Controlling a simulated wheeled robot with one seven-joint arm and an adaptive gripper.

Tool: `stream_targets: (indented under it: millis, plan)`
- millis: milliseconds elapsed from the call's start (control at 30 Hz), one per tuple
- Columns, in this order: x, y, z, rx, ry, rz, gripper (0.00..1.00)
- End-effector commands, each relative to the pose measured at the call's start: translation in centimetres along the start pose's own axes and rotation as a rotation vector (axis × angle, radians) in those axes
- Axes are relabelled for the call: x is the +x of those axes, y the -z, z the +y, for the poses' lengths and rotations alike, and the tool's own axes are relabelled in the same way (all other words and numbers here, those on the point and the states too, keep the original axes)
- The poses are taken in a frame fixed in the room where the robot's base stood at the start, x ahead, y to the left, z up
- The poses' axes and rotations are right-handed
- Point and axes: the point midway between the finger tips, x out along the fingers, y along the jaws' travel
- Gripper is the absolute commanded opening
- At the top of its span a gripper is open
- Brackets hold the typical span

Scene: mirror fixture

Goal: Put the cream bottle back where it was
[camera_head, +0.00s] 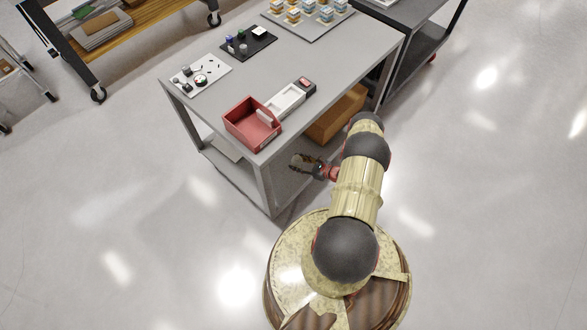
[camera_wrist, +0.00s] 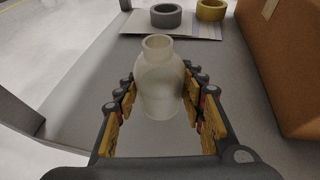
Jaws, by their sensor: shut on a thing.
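The cream bottle (camera_wrist: 159,82) stands upright between the fingers of my gripper (camera_wrist: 160,97) in the wrist view. The fingers are shut on its body, one on each side, and its open neck points up. The bottle is over the grey lower shelf (camera_wrist: 85,100) of the table; whether its base touches the shelf I cannot tell. In the head view my gripper (camera_head: 300,161) is beside the near right side of the table, below the level of its top. The bottle cannot be made out clearly there.
On the lower shelf are a cardboard box (camera_wrist: 288,60) at right, a dark tape roll (camera_wrist: 166,15) and a yellow roll (camera_wrist: 211,9) at the back. The table top (camera_head: 215,110) above holds a red bin (camera_head: 252,124) and several trays. A table leg (camera_head: 265,190) stands close left of my gripper.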

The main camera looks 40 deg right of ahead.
Motion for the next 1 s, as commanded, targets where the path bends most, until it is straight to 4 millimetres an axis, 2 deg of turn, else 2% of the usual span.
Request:
stream_targets:
  millis: [100,367,500,600,967,1000]
  plan:
    - [1.4,0.7,0.1,-0.002,0.000,-0.001,0.05]
    - [3.0,1.6,0.4,-0.003,-0.001,-0.001,0.05]
    - [3.8,3.8,0.4,-0.002,0.001,-0.001,0.05]
    - [4.0,4.3,0.3,-0.002,0.001,-0.001,0.05]
    - [4.1,4.5,0.3,-0.002,0.001,-0.001,0.05]
    - [4.1,4.6,0.4,-0.001,0.001,0.000,0.41]
